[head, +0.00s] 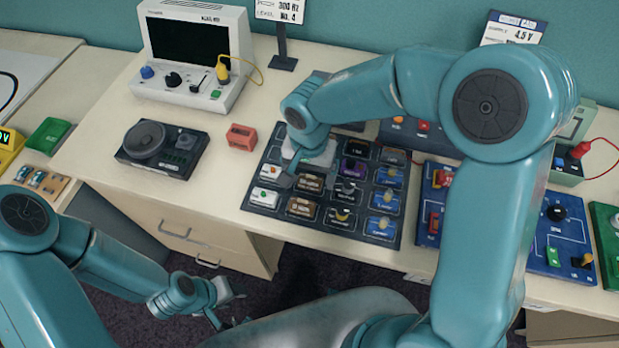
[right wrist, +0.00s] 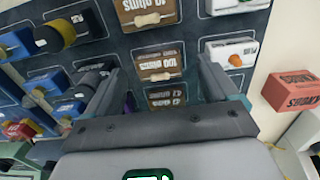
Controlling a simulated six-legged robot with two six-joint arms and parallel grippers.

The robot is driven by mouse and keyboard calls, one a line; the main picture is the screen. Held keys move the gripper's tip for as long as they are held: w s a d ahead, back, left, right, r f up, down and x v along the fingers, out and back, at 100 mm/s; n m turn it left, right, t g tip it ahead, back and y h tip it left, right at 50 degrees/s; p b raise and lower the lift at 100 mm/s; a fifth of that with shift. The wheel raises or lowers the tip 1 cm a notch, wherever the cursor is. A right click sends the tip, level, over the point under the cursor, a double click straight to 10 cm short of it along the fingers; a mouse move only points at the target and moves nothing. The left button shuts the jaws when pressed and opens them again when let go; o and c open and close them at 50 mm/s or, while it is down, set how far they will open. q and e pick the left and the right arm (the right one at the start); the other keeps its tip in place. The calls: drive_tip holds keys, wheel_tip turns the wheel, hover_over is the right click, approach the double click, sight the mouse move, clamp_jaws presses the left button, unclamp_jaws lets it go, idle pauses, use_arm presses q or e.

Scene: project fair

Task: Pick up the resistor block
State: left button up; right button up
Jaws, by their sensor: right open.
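Several brown resistor blocks with white labels sit in the dark compartment board (head: 238,206). In the head view, one resistor block (head: 301,208) is in the front row and another (head: 309,183) is behind it. In the right wrist view, a "10 ohms" block (right wrist: 148,14) is at the top, a "100 ohms" block (right wrist: 161,62) is below it, and a third lies lower, partly hidden by my gripper. My right gripper (head: 307,172) is open above the board, its fingers on either side of this column, holding nothing. My left gripper (head: 226,306) is open and empty, low in front of the table.
White blocks (head: 264,197) and blue blocks (head: 384,201) fill neighbouring compartments. A red block (head: 241,137) stands left of the board, beside a black turntable-like device (head: 162,147). A white instrument (head: 195,60) stands behind. A blue circuit board (head: 555,235) lies to the right.

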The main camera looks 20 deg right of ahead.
drive_tip(key=shift+d+f, duration=0.15)
drive_tip(key=shift+f, duration=0.65)
drive_tip(key=shift+s, duration=0.1)
drive_tip(key=c, duration=1.2)
drive_tip(key=shift+o, duration=0.2)
